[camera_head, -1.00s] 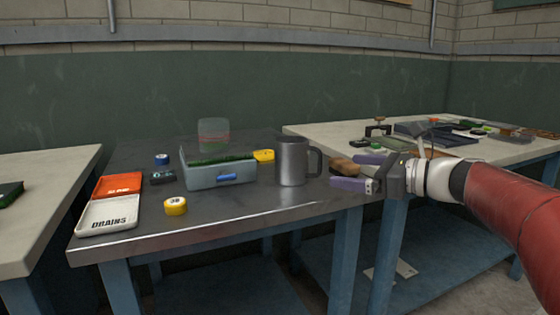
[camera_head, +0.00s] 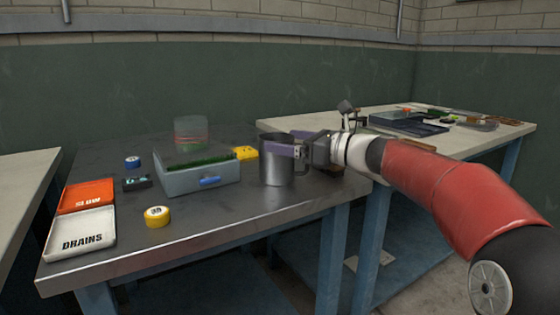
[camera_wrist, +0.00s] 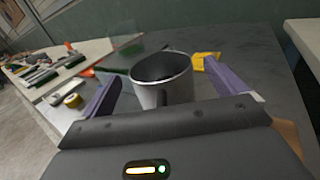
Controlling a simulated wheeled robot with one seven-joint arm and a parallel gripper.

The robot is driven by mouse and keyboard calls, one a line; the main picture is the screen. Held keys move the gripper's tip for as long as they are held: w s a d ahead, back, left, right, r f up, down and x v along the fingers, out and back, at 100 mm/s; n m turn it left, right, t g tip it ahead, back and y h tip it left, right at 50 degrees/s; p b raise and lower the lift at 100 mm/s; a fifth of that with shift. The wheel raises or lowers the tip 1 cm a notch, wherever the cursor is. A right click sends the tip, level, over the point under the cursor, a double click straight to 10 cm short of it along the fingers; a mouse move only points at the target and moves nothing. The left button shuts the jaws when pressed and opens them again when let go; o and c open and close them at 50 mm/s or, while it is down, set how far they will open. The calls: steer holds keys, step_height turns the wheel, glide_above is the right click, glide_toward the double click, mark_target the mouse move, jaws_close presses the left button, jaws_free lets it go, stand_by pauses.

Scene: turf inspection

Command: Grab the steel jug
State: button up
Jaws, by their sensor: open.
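The steel jug (camera_head: 275,172) is a grey, open-topped mug standing upright near the right end of the dark metal table. Its handle side faces my gripper (camera_head: 288,145), which is at the jug's upper part from the right. In the wrist view the jug (camera_wrist: 164,84) stands between the two purple fingers of my gripper (camera_wrist: 165,90), which are spread wide with a gap showing on each side. The jug's handle is mostly hidden by my gripper. I cannot tell how far the fingertips reach past the jug.
A grey box (camera_head: 200,180) with green contents stands left of the jug, with a yellow item (camera_head: 246,153) between them. A yellow tape roll (camera_head: 157,216) lies in front. Orange (camera_head: 86,196) and white (camera_head: 82,232) trays lie at left. A brown object sits behind my gripper.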

steer(key=shift+c, duration=0.5)
steer(key=c, duration=1.7)
steer(key=shift+c, duration=0.5)
steer(key=shift+r, duration=0.25)
